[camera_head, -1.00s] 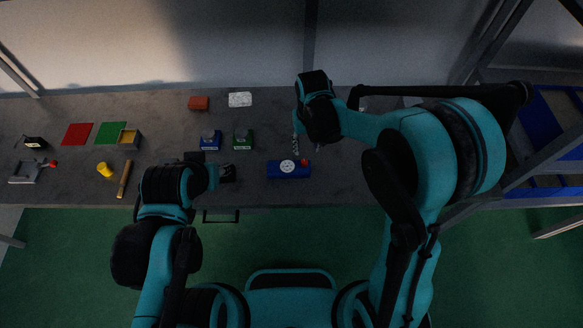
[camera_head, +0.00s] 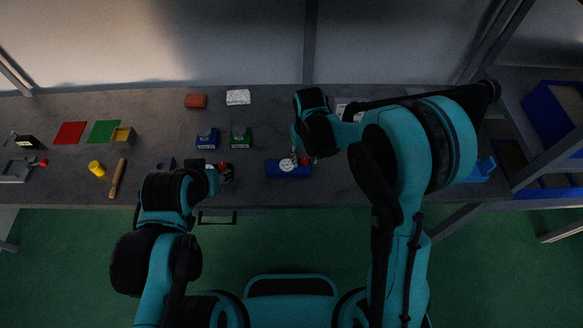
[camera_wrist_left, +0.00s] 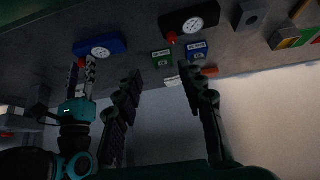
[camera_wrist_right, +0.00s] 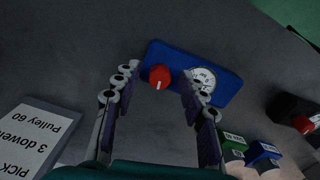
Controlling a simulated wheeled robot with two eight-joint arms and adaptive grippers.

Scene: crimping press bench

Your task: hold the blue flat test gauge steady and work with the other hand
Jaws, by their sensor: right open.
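The blue flat test gauge (camera_head: 288,170) lies on the grey bench near its front edge. It has a white dial and a red knob. My right gripper (camera_head: 304,157) is open over it. In the right wrist view, the gauge (camera_wrist_right: 222,67) lies beyond the fingers, and the red knob shows between the open fingertips (camera_wrist_right: 160,80). The right finger overlaps the dial; I cannot tell whether anything touches. My left gripper (camera_wrist_left: 160,76) is open and empty in the left wrist view. A black gauge (camera_wrist_left: 190,19) with a dial and red knob lies ahead of it.
Small blue (camera_head: 207,139) and green (camera_head: 241,138) blocks stand behind and left of the gauge. A red brick (camera_head: 196,101) and silver block (camera_head: 238,97) lie farther back. A printed card (camera_wrist_right: 38,138) lies near my right gripper. A yellow cylinder (camera_head: 96,168) and wooden handle (camera_head: 117,179) are left.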

